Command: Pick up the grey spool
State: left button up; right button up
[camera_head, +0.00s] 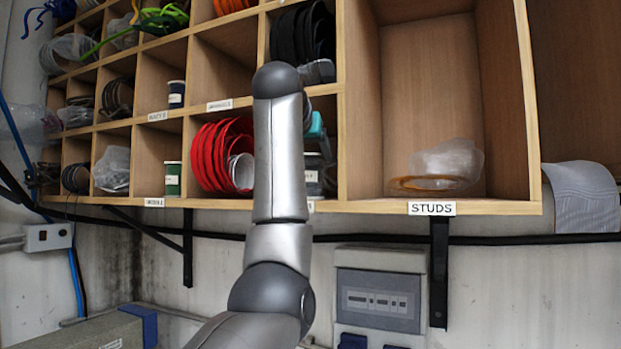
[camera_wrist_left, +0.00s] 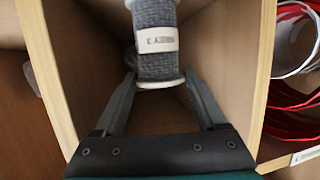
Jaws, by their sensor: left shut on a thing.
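The grey spool (camera_wrist_left: 157,63) shows in the left wrist view, wound with grey yarn, with a white label and a pale end flange. It is inside a wooden compartment. My left gripper (camera_wrist_left: 160,76) has one finger on each side of the spool, near the flange, and is shut on it. In the head view my left arm covers most of that compartment. Only a teal part of the left gripper (camera_head: 316,126) shows beside the arm, and a greyish piece with a pale label shows below it. My right gripper is not in view.
Wooden compartment walls stand close on both sides of the left gripper. Red rolls (camera_head: 221,155) fill the neighbouring compartment, with black rolls (camera_head: 303,35) above. The large studs compartment (camera_head: 430,100) holds a bagged roll. A grey electrical box (camera_head: 380,290) is on the wall below.

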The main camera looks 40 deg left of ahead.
pick_arm(q)
jog(key=c, duration=0.3)
jog(key=shift+r, duration=0.2)
